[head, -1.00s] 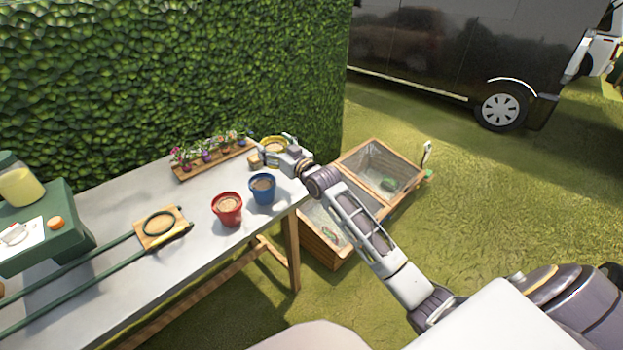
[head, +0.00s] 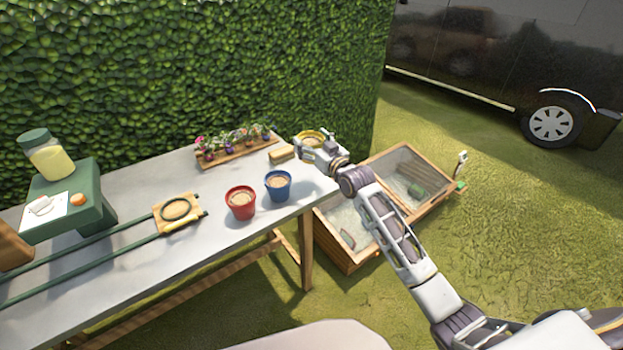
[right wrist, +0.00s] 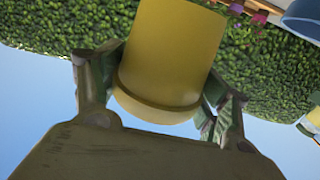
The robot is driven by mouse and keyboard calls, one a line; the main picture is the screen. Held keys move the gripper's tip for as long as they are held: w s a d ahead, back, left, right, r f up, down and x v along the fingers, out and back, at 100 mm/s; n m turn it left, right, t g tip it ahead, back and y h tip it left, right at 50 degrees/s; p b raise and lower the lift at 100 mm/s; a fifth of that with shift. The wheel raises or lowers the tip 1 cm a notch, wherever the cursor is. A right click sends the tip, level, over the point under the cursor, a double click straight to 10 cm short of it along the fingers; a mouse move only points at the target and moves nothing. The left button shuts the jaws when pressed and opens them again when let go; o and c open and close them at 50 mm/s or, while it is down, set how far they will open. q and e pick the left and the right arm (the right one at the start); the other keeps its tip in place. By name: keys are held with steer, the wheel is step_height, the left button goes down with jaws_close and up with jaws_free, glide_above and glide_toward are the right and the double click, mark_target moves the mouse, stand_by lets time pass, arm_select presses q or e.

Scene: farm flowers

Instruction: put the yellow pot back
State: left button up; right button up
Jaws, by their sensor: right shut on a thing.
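The yellow pot (head: 313,136) is at the far right end of the grey table (head: 150,245), with brown soil showing inside its rim. My right gripper (head: 320,148) is shut on it, and the gripper and wrist hide its near side. In the right wrist view the yellow pot (right wrist: 172,55) sits between the two fingers (right wrist: 160,95), which touch its sides. Whether its base touches the table is hidden. My left gripper is not in view.
A blue pot (head: 278,188) and a red pot (head: 240,206) stand near the table's front edge. A wooden tray of flowers (head: 238,154) and a small wooden block (head: 281,154) lie behind. A glass-topped wooden box (head: 350,262) stands right of the table. A hedge rises behind.

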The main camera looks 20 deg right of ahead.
steer(key=shift+f, duration=0.35)
step_height(320, 180, down, 4)
steer(key=shift+f+b, duration=0.15)
steer(key=shift+b, duration=0.2)
steer(key=shift+f, duration=1.1)
steer(key=shift+f+b, duration=0.4)
steer(key=shift+f, duration=1)
steer(key=o, duration=1.2)
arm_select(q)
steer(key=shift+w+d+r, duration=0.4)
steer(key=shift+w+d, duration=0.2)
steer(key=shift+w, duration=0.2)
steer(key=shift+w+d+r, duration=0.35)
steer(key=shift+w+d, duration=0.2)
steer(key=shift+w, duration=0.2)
